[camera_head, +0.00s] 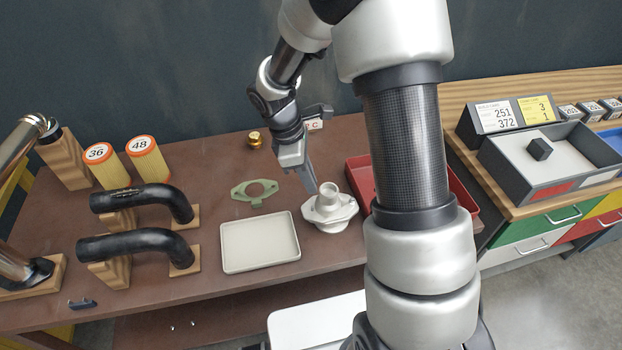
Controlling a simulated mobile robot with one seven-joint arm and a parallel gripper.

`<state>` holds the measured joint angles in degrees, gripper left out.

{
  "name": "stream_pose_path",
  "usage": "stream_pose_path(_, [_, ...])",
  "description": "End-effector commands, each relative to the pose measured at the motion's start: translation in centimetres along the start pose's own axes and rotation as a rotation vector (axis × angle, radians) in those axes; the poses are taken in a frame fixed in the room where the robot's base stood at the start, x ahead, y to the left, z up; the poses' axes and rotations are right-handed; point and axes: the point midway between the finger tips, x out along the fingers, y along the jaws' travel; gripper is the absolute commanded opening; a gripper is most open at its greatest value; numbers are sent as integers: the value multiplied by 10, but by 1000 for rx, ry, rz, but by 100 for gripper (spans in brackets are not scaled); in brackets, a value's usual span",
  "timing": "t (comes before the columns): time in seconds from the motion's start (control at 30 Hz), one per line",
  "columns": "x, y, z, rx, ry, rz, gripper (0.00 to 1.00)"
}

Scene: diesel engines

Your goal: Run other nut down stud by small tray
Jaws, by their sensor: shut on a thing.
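A pale flanged housing (330,210) with an upright round neck stands on the brown bench, just right of the small cream tray (260,243). My gripper (313,190) points down at the left side of its flange, the side by the small tray. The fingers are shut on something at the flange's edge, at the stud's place. The nut and the stud are too small and too covered by the fingertips to make out. The other side of the flange shows no clear nut at this size. The small tray looks empty.
A green gasket (255,190) and a brass fitting (254,139) lie behind the tray. Black bent pipes (140,243) on wooden blocks stand left. A red tray (357,170) is close on the right, partly behind my arm. A grey bin (550,160) stands on the right-hand bench.

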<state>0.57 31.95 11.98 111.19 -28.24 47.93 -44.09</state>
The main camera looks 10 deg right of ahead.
Motion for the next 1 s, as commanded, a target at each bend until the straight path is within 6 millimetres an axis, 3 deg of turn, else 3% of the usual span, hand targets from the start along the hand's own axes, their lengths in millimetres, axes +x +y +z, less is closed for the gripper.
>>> stream_pose_path(0.83, [66, 0, -18, 2, 0, -1, 0])
stream_pose_path(1.0, [62, 0, -17, 3, 0, -1, 0])
